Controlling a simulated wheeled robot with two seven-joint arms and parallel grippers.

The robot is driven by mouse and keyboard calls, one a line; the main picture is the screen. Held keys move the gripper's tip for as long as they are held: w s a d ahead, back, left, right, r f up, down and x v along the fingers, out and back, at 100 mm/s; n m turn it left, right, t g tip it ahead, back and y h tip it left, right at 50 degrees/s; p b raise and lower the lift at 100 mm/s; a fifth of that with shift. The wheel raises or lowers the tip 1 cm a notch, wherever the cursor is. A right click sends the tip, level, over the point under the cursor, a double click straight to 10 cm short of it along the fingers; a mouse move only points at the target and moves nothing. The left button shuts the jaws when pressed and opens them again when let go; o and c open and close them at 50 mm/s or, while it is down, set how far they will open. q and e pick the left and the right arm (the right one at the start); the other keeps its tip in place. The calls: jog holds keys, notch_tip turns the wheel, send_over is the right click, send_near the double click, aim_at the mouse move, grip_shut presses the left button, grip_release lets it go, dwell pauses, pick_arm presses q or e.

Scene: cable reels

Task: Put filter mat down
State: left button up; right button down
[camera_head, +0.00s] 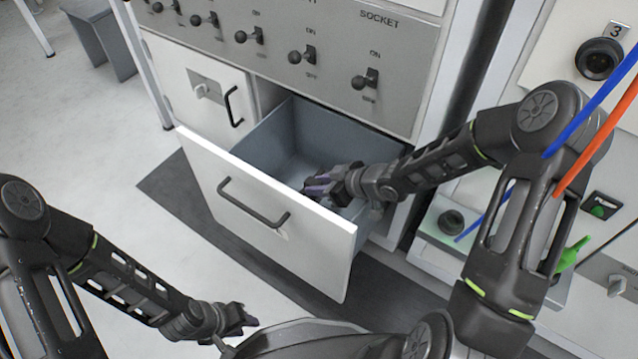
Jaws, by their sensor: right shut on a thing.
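A drawer (265,205) with a white front and grey inner walls is pulled open below the switch panel. My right gripper (314,186), with purple fingertips, reaches over the drawer's right side and is inside it, low near the floor of the drawer. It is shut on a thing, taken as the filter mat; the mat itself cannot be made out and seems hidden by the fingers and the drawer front. My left gripper (246,320) hangs low in front of the drawer, apart from it, at the bottom of the view. Its finger gap is not clear.
A switch panel (330,65) with several black levers overhangs the drawer. A closed white door (205,95) with a black handle is to the left. Blue and orange cables (590,120) cross my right arm. A green connector (570,255) is at the right.

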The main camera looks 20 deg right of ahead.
jog(key=c, duration=1.1)
grip_release()
jog(key=shift+r, duration=0.3)
pick_arm(q)
notch_tip(320, 180, up, 8)
jog(key=s+d+p, duration=0.1)
jog(key=s+p, duration=0.1)
jog(key=p, duration=0.6)
jog(key=shift+d+g, duration=0.3)
jog(key=shift+d, duration=0.1)
pick_arm(e)
jog(key=shift+v, duration=6.2)
jog(key=shift+a+r, duration=0.1)
